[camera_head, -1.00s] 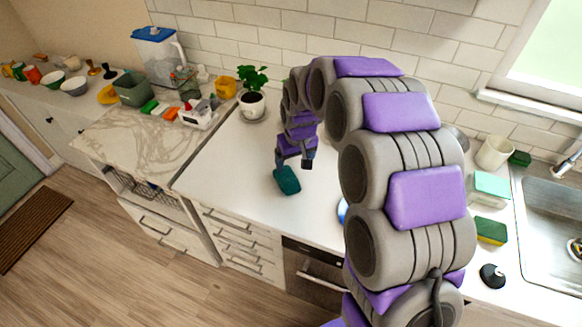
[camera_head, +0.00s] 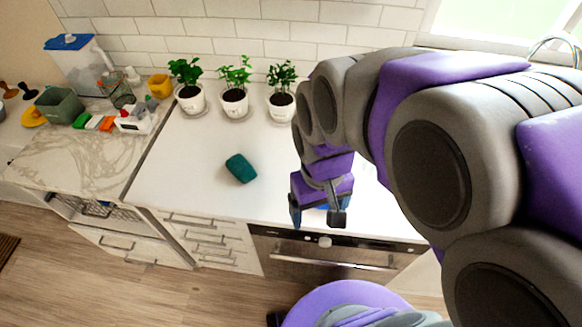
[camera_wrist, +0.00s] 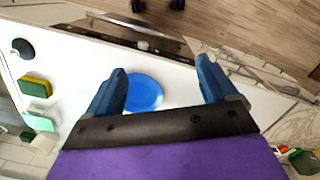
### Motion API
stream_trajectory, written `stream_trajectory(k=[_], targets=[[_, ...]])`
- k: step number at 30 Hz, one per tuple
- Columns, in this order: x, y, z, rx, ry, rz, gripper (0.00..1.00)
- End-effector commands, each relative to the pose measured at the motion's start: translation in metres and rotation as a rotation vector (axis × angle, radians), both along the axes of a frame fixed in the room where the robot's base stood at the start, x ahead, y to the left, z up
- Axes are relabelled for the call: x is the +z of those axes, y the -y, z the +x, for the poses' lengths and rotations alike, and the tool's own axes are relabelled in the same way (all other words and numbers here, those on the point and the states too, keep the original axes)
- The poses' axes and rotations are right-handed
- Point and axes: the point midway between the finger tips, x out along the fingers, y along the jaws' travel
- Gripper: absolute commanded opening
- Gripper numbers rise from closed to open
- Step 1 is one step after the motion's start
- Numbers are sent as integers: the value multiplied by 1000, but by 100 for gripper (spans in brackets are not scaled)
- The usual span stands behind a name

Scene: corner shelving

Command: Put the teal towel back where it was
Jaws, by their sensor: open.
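The teal towel (camera_head: 240,168) is a small folded bundle. It lies alone on the white counter (camera_head: 190,160), left of my gripper, in the head view. My gripper (camera_head: 318,212) is near the counter's front edge above the oven, apart from the towel. In the wrist view my gripper (camera_wrist: 163,85) has its two blue fingers spread, with nothing held between them. A blue round plate (camera_wrist: 143,92) shows on the counter beyond the fingers. The towel does not show in the wrist view.
Potted plants (camera_head: 235,95) stand along the back wall. A marble-topped section (camera_head: 85,155) at left carries a green bin (camera_head: 60,105) and a white caddy (camera_head: 137,118). In the wrist view, sponges (camera_wrist: 35,86) lie at left. Counter around the towel is clear.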

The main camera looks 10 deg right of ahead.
Motion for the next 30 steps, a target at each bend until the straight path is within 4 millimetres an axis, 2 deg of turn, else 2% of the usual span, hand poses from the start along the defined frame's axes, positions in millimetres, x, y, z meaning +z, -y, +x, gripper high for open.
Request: stream_trajectory(k=[1, 3, 6, 9, 14, 30], targets=[[1, 6, -21, -26, -10, -4, 86], [0, 12, -46, -56, -32, -8, 86], [-2, 20, -73, -92, -51, -8, 86], [-5, 24, -90, -114, -69, -8, 86], [-6, 27, -99, -127, -74, -6, 86], [-6, 23, -98, -124, -76, -11, 86]])
